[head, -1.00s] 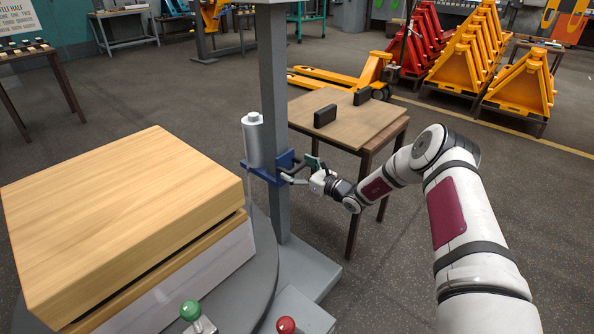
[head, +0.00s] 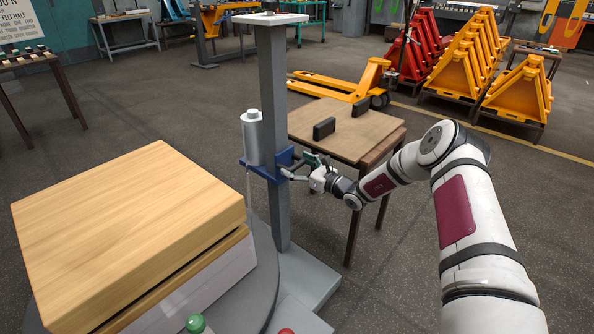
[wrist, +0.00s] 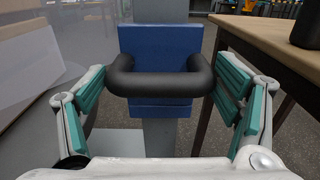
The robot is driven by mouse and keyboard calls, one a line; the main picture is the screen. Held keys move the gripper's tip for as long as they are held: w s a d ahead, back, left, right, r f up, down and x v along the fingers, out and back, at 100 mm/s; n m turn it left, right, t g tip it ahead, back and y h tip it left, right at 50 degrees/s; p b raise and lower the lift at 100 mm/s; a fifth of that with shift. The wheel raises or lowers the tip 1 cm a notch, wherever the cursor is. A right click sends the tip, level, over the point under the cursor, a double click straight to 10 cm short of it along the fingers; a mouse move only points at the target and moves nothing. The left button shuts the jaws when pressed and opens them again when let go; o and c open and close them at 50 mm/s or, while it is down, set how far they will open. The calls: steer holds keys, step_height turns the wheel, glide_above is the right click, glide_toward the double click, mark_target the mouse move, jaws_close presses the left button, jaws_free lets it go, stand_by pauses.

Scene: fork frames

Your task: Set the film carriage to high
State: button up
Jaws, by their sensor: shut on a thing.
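The film carriage (head: 266,172) is a blue bracket on a grey upright mast (head: 272,85). It carries an upright grey-white film roll (head: 252,142) on its left and sits around the middle of the mast's visible height. In the wrist view, the blue carriage plate (wrist: 160,48) has a thick black handle (wrist: 160,86) in front. My gripper (head: 308,171) is at the carriage's right side, shut on this handle, with teal-padded fingers at both ends of it. Exact pad contact is hard to see in the wrist view.
A wooden-topped load (head: 130,225) stands on a grey round turntable (head: 262,280) left of the mast. A wooden table (head: 365,135) with black blocks is behind my gripper. Green (head: 196,324) and red buttons show at the bottom. The mast above the carriage is clear.

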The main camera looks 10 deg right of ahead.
step_height(320, 180, up, 5)
steer(key=shift+a+p, duration=0.15)
steer(key=shift+p, duration=0.95)
steer(key=shift+f, duration=0.1)
steer(key=o, duration=1.4)
steer(key=shift+s+d+f, duration=0.1)
steer(key=shift+s+d, duration=0.1)
steer(key=shift+d, duration=0.1)
steer(key=v, duration=1.1)
steer(key=shift+s, duration=0.2)
